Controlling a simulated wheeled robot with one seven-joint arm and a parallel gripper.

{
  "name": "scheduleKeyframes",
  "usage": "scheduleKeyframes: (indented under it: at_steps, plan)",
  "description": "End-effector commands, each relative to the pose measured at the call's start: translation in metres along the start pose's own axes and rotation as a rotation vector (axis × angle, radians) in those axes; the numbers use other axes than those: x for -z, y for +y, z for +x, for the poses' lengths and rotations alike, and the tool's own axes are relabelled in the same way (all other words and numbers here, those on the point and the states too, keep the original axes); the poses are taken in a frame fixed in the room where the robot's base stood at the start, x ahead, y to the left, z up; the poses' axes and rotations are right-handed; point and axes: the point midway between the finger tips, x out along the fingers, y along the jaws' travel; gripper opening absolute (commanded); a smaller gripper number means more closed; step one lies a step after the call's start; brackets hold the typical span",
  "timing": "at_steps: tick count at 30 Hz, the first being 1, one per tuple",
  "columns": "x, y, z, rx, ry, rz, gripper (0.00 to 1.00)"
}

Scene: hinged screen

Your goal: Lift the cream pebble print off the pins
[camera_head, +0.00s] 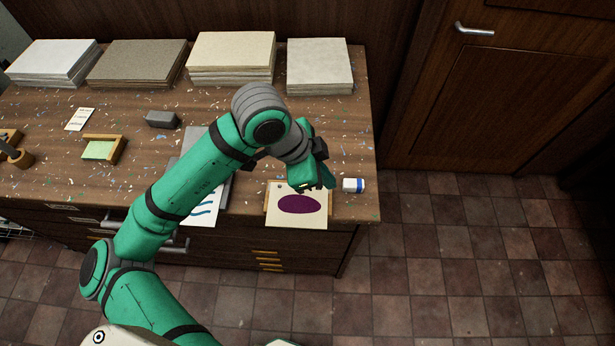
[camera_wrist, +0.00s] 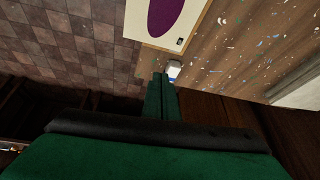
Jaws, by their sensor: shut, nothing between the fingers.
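The cream print (camera_head: 285,217) bears a dark purple oval, the pebble. It lies on a wooden board (camera_head: 268,199) at the table's front edge, and its near part hangs past that edge. In the wrist view the print (camera_wrist: 140,22) shows at the top. A small dark dot near one of its corners may be a pin; I cannot tell. My gripper (camera_head: 328,181) is shut and empty, above and beside the print's far right corner. In the wrist view its closed fingertips (camera_wrist: 160,78) show beside the board's edge, apart from the print.
A white and blue block (camera_head: 352,185) lies just right of the print. A blue-waved sheet (camera_head: 203,211) and grey panel sit left, partly behind my arm. Paper stacks (camera_head: 232,58) line the back. A grey block (camera_head: 162,119) stands at mid-left. Open floor lies to the right.

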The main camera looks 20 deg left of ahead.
Motion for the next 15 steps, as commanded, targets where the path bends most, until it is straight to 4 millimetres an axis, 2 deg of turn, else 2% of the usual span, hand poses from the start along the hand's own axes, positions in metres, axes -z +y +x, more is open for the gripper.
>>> scheduleKeyframes:
  at_steps: [1, 3, 6, 10, 15]
  plan:
    - [-0.016, 0.003, -0.005, -0.013, -0.049, -0.004, 0.0]
    - [-0.031, 0.007, -0.009, -0.033, -0.098, -0.007, 0.0]
    - [-0.044, 0.011, -0.013, -0.051, -0.139, -0.01, 0.0]
    - [-0.05, 0.013, -0.01, -0.061, -0.155, -0.009, 0.0]
    - [-0.056, 0.014, 0.005, -0.061, -0.152, -0.011, 0.0]
